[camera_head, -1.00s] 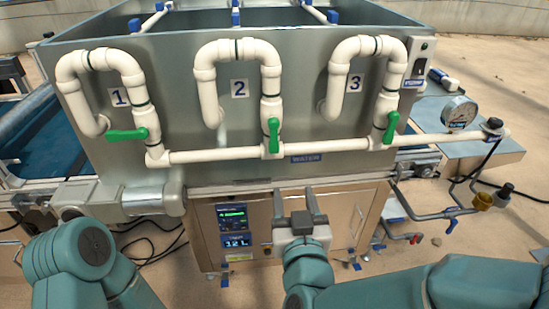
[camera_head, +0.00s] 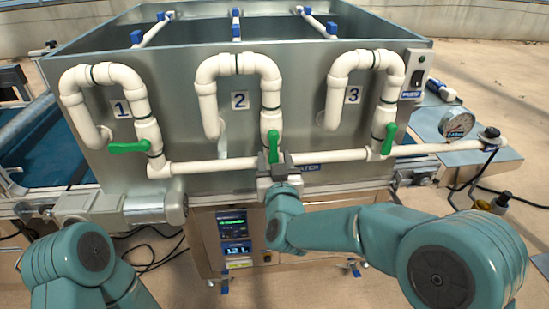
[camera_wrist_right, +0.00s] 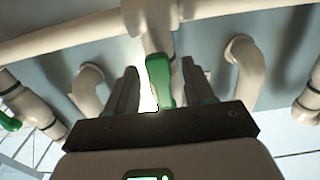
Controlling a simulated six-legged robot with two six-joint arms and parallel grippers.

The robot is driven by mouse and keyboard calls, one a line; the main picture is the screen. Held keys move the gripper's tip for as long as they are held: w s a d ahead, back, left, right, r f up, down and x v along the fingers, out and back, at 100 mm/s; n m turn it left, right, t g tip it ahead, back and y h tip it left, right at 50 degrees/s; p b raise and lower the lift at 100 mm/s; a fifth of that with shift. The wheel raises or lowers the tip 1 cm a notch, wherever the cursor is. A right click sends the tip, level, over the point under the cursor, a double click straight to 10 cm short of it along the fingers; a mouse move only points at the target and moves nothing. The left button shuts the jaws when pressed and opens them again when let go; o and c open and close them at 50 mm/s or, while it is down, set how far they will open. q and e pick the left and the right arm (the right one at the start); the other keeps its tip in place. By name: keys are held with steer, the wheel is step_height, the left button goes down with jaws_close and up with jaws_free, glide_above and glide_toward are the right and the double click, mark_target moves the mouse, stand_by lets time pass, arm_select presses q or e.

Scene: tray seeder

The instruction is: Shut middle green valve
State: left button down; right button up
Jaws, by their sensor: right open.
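The middle green valve handle (camera_head: 274,146) is on the vertical white pipe below label 2 and points along that pipe. My right gripper (camera_head: 274,158) is open at the handle's lower end, its fingers pointing up toward the pipe. In the right wrist view, the green handle (camera_wrist_right: 164,82) stands between the two spread fingers (camera_wrist_right: 158,70), with gaps on both sides; I cannot tell whether either finger touches it. My left arm shows at the lower left, but its gripper is out of view.
The green valve under label 1 (camera_head: 129,147) lies crosswise to its pipe. The green valve under label 3 (camera_head: 389,138) points along its pipe. A horizontal white pipe (camera_head: 215,165) runs beside the gripper.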

steer(key=shift+w, duration=0.15)
jaws_close()
steer(key=shift+a, duration=0.1)
